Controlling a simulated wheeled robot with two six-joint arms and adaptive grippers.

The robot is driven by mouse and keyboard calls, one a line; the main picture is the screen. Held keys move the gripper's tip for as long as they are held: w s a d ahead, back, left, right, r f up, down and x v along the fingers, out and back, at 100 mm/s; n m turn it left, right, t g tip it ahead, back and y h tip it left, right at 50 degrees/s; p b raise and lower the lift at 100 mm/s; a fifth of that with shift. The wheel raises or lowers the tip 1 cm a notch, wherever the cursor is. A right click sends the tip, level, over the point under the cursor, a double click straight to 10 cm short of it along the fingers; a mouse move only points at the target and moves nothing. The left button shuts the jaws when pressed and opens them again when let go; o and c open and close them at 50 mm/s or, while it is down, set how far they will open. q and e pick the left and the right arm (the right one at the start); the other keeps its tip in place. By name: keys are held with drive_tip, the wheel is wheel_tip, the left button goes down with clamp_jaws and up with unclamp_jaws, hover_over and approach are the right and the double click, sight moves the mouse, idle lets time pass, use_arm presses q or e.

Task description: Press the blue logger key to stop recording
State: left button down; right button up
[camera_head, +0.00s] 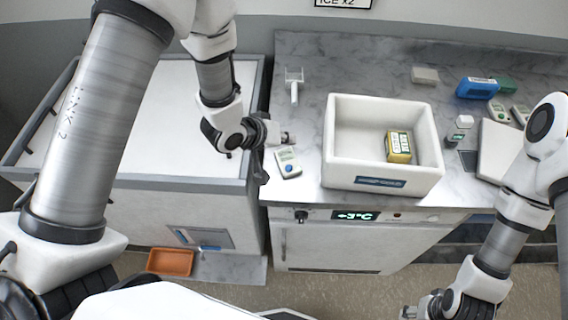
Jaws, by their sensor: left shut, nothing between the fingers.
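A small white logger (288,163) with a greenish display and a blue key (291,170) lies on the marble counter, left of the white open box. My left gripper (288,138) is shut and empty, just behind the logger's far end in the picture. It appears apart from the blue key, though its height above the counter is hard to judge. My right gripper (409,312) is at the bottom edge, low in front of the counter and partly cut off. Its fingers are too small to read.
The white box (338,155) holds a yellow-green carton (399,146). A white scoop (294,85) lies behind the logger. A blue item (477,88) and other handheld devices (498,111) are at the right. A white chest (150,125) stands left; an orange tray (170,262) is below.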

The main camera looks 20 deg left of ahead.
use_arm(q)
drive_tip(key=b, duration=0.7)
hover_over(287, 168)
wheel_tip(287, 168, down, 7)
drive_tip(key=shift+f, duration=0.1)
drive_tip(key=shift+f+b, duration=0.4)
drive_tip(key=shift+f, duration=0.4)
drive_tip(key=shift+f, duration=0.1)
idle(0.4)
drive_tip(key=shift+f, duration=0.35)
drive_tip(key=shift+f+b, duration=0.4)
drive_tip(key=shift+f, duration=0.05)
idle(0.5)
drive_tip(key=shift+r+p, duration=0.85)
drive_tip(key=shift+r, duration=0.05)
